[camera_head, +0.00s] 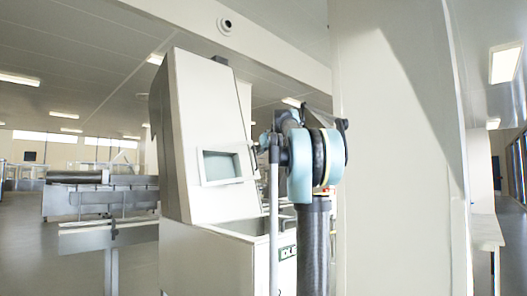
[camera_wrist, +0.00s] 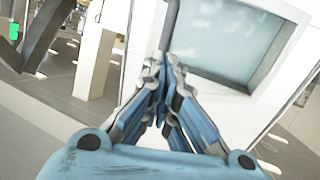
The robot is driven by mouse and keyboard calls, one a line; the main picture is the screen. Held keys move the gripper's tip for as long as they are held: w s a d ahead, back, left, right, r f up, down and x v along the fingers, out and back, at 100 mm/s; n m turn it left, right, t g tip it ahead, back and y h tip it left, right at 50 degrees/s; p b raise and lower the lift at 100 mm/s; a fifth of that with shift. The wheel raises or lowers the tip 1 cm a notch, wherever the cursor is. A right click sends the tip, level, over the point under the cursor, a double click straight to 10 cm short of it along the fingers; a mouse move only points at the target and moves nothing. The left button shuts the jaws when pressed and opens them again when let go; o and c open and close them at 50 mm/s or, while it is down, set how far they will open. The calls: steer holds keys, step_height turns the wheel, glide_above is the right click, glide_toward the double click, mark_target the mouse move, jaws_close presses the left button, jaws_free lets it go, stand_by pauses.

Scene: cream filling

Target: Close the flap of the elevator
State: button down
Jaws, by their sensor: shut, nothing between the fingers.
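The elevator is a cream machine (camera_head: 200,262) left of centre in the head view. Its flap (camera_head: 195,110) appears to be the tall cream panel with a framed window, standing raised above an open-topped recess (camera_head: 262,226). The framed window (camera_wrist: 228,42) also fills the upper right of the wrist view. My gripper (camera_wrist: 163,62) is shut and empty, its fingertips by the near end of a dark rod (camera_wrist: 170,22) beside the window frame. I cannot tell whether they touch it. In the head view my blue wrist hides most of my gripper, right of the panel.
A broad cream wall or column (camera_head: 400,180) stands close on the right of my arm. A grey upright pole (camera_head: 273,215) stands before the recess. Metal conveyors (camera_head: 105,200) stand at left, with open floor beyond.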

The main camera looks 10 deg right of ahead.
steer(key=shift+x, duration=1.3)
steer(key=shift+w, duration=0.15)
steer(key=shift+w+d+f+n+y, duration=0.1)
steer(key=shift+w+n+y, duration=0.1)
steer(key=shift+w, duration=0.25)
steer(key=shift+w+d+f+n+y, duration=0.1)
steer(key=shift+w+y, duration=0.1)
steer(key=shift+w, duration=0.25)
steer(key=w+a+f+n+g+y, duration=0.1)
steer(key=w+y, duration=0.1)
steer(key=w, duration=0.4)
steer(key=w+f+n+g+y, duration=0.2)
steer(key=w, duration=0.5)
steer(key=shift+w+a+f+y, duration=0.3)
steer(key=shift+a, duration=0.1)
steer(key=shift+w+a, duration=0.1)
